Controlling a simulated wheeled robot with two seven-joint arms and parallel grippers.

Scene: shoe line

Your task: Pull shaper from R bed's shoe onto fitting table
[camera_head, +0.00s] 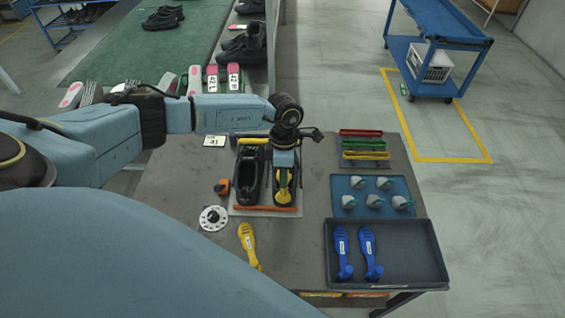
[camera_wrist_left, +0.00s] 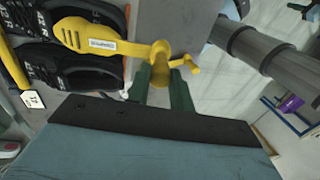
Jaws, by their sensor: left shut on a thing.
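Two black shoes lie side by side on a grey board on the fitting table (camera_head: 180,180). The left shoe (camera_head: 250,190) has an open, empty top. My left gripper (camera_head: 284,172) is over the right shoe (camera_head: 294,197). In the left wrist view its green fingers (camera_wrist_left: 163,88) are shut on the knobbed end of a yellow shaper (camera_wrist_left: 92,38). The shaper's broad body shows in full across the shoes (camera_wrist_left: 75,68) there, seemingly above them; the exact gap cannot be told. A second yellow shaper (camera_head: 248,245) lies on the table in front. My right gripper is out of view.
A dark tray (camera_head: 405,275) with two blue shapers (camera_head: 341,252) sits at the front right. A blue mat (camera_head: 345,213) with several grey-green parts is behind it. An orange item (camera_head: 222,187) and a white dial (camera_head: 213,219) lie left. Bare table surrounds the front shaper.

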